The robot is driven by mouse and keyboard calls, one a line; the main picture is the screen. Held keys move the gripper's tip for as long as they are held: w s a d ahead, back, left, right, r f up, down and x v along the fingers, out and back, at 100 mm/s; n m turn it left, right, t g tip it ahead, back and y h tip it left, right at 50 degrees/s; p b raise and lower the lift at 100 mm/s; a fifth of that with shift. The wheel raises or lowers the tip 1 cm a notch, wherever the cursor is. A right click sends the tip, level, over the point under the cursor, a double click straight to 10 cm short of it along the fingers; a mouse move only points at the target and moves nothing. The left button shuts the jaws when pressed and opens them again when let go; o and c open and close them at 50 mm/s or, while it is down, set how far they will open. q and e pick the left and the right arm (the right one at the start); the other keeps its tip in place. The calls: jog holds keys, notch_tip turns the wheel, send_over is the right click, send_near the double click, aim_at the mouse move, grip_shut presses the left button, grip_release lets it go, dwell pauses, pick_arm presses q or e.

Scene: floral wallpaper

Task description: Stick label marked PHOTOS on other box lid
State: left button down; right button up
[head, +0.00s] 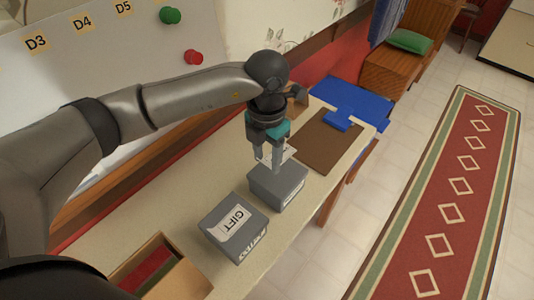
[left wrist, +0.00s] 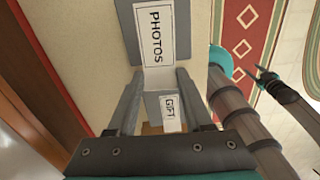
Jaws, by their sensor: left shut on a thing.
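My left gripper (head: 279,168) points down over the other box, shut on the PHOTOS label. In the left wrist view its fingers (left wrist: 158,85) pinch the label's plain white end, and the printed PHOTOS label (left wrist: 155,32) extends beyond them. The fingers partly hide the white label (head: 290,152) in the head view. The other grey box (head: 277,190) is directly below; its grey lid surrounds the label in the wrist view. I cannot tell whether label and lid touch. The GIFT box (head: 232,229), nearer to me, carries a GIFT label on its lid.
An open brown box (head: 175,275) stands at the near end of the table (head: 165,213). A brown board (head: 325,143) and blue cloth (head: 352,103) lie beyond the boxes. A whiteboard with magnets (head: 110,70) borders the left. The red patterned rug (head: 450,190) is on the floor to the right.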

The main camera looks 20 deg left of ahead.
aim_at(267, 184)
pick_arm(q)
jog(key=shift+f, duration=0.15)
jog(key=shift+f+b, duration=2.35)
jog(key=shift+f, duration=0.7)
jog(key=shift+f+b, duration=0.3)
jog(key=shift+f, duration=0.05)
jog(key=shift+s+f, duration=0.1)
jog(key=shift+f, duration=0.1)
jog(key=c, duration=0.5)
grip_release()
jog(key=shift+c, duration=0.2)
jog(key=o, duration=0.3)
jog(key=shift+r, duration=0.1)
jog(key=shift+o, duration=1.2)
